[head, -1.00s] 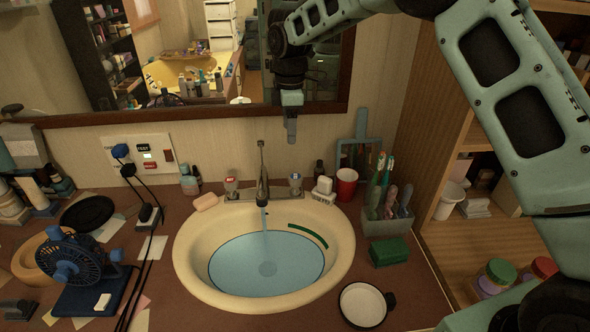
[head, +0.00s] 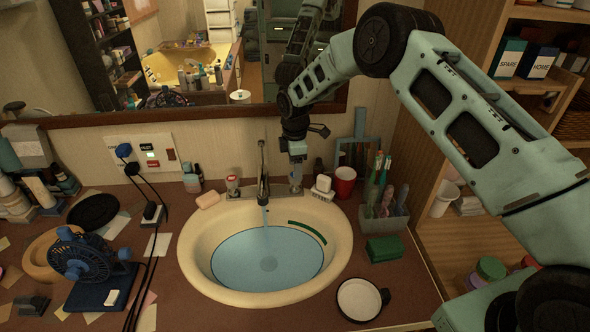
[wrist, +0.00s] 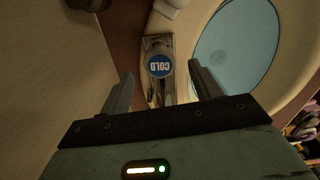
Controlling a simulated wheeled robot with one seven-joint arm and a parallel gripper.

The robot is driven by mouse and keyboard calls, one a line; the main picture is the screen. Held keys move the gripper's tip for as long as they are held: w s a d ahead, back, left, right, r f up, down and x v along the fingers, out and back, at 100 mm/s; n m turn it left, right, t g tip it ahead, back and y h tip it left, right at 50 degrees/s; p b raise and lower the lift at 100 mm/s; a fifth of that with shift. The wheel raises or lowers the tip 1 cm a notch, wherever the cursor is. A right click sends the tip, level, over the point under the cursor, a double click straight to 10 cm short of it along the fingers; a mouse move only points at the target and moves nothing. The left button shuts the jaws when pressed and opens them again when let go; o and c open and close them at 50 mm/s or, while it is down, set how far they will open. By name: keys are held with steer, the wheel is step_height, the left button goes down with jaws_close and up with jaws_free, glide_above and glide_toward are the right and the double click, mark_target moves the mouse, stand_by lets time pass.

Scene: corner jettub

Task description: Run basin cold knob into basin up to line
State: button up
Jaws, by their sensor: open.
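The cream basin (head: 190,262) holds blue water (head: 240,262), and a thin stream (head: 266,215) falls from the spout (head: 262,185). A dark green line (head: 308,231) marks the basin's inner right wall; the water surface lies below it. The basin cold knob (wrist: 160,66), with a blue COLD cap, shows in the wrist view between my open fingertips, with space on both sides. In the head view, my gripper (head: 297,180) points down over the knob and mostly hides it. The hot knob (head: 233,183) is left of the spout.
Soap (head: 208,200) lies left. The mirror (head: 180,70) is behind.

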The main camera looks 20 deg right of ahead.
steer(key=shift+f, duration=1.65)
steer(key=c, duration=1)
